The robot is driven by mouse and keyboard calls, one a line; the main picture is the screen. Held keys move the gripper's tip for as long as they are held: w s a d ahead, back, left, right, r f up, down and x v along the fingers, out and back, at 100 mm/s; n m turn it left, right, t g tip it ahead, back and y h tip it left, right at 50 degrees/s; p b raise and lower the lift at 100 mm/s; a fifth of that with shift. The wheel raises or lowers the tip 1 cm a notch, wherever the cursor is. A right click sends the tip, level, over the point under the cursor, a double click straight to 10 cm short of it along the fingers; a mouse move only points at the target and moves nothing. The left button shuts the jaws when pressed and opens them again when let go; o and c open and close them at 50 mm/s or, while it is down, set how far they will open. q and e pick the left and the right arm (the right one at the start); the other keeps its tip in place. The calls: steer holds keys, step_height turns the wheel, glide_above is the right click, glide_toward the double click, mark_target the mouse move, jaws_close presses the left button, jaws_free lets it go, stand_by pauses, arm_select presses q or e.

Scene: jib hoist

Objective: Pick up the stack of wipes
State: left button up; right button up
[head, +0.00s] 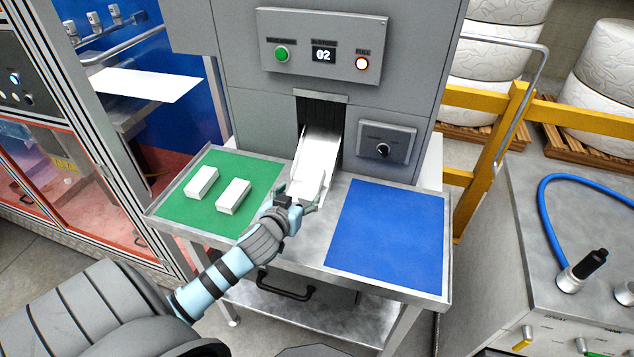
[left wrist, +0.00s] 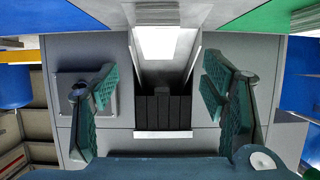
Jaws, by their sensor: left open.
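A white stack of wipes (head: 308,186) lies at the lower end of the chute (head: 320,145) that comes out of the grey machine. My left gripper (head: 298,198) is open just in front of the stack, with its fingers spread to either side of the stack's near end. In the left wrist view the green fingers (left wrist: 163,95) stand wide apart with nothing between their pads, and a bright white surface (left wrist: 167,42) shows beyond them in the chute; whether it touches them cannot be told. Two more white stacks (head: 202,182) (head: 233,195) lie on the green mat (head: 190,212). My right gripper does not show.
The blue mat (head: 388,238) on the right of the metal table is bare. A control box (head: 386,142) with a knob sits right of the chute. A yellow rail (head: 500,125) stands behind right.

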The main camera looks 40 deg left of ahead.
mark_target(311, 183)
arm_select(q)
steer(key=b+x, duration=0.1)
steer(key=x, duration=0.8)
steer(key=shift+w+f, duration=0.15)
steer(key=shift+w, duration=0.2)
steer(key=shift+s, duration=0.15)
steer(key=shift+c, duration=0.4)
steer(key=c, duration=1.2)
steer(key=shift+r, duration=0.25)
